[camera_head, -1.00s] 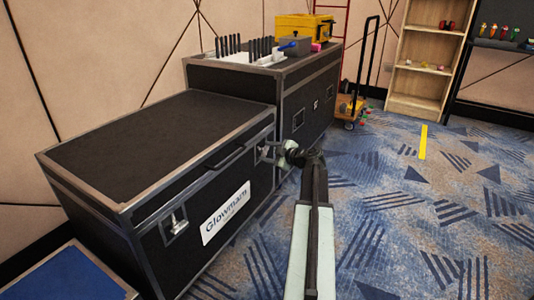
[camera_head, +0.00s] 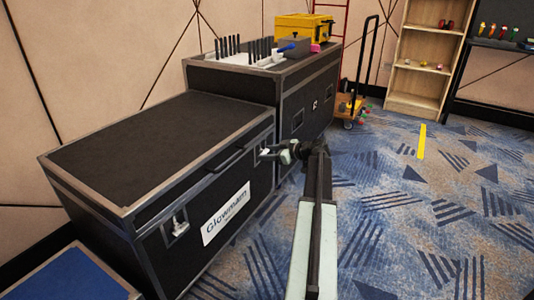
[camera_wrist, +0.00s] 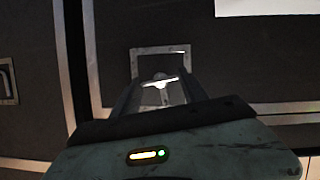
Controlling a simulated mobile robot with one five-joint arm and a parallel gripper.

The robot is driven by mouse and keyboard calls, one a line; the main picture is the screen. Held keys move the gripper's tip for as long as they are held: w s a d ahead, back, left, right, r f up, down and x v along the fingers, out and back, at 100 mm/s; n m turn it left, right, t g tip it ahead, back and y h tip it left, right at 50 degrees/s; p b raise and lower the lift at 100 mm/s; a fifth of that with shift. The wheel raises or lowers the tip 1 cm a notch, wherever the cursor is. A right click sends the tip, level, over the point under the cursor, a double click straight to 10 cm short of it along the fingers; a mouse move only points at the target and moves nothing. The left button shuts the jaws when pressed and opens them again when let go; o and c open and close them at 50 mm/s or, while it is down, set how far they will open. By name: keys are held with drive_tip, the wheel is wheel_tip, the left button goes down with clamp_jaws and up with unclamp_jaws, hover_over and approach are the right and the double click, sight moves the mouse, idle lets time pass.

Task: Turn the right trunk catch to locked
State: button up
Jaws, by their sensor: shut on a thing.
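The black trunk (camera_head: 150,150) with metal edges stands at the left, lid shut, with a white label on its front. Its right catch (camera_wrist: 158,86) is a small silver piece in a recessed metal plate, seen between my fingers in the wrist view. My gripper (camera_head: 266,153) reaches the right end of the trunk's front and is shut on this catch. The fingers and wrist hide much of the catch in the head view, so its exact angle is hard to tell. The left catch (camera_head: 177,226) shows in its own recessed plate.
A taller black case (camera_head: 310,98) stands behind, carrying a white rack of dark sticks (camera_head: 246,55) and a yellow box (camera_head: 303,27). A blue-topped box (camera_head: 70,278) is at lower left. A hand cart (camera_head: 352,105) and wooden shelf (camera_head: 420,60) stand farther back. Carpet at right is clear.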

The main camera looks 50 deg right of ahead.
drive_tip(key=shift+d+f+m+y, duration=0.15)
drive_tip(key=shift+m+y, duration=0.15)
drive_tip(key=shift+m, duration=0.3)
drive_tip(key=shift+s, duration=0.1)
drive_tip(key=o, duration=1.4)
drive_tip(key=p+v, duration=0.3)
drive_tip(key=v, duration=0.4)
drive_tip(key=shift+s+d+r, duration=0.15)
drive_tip(key=shift+s+r, duration=0.15)
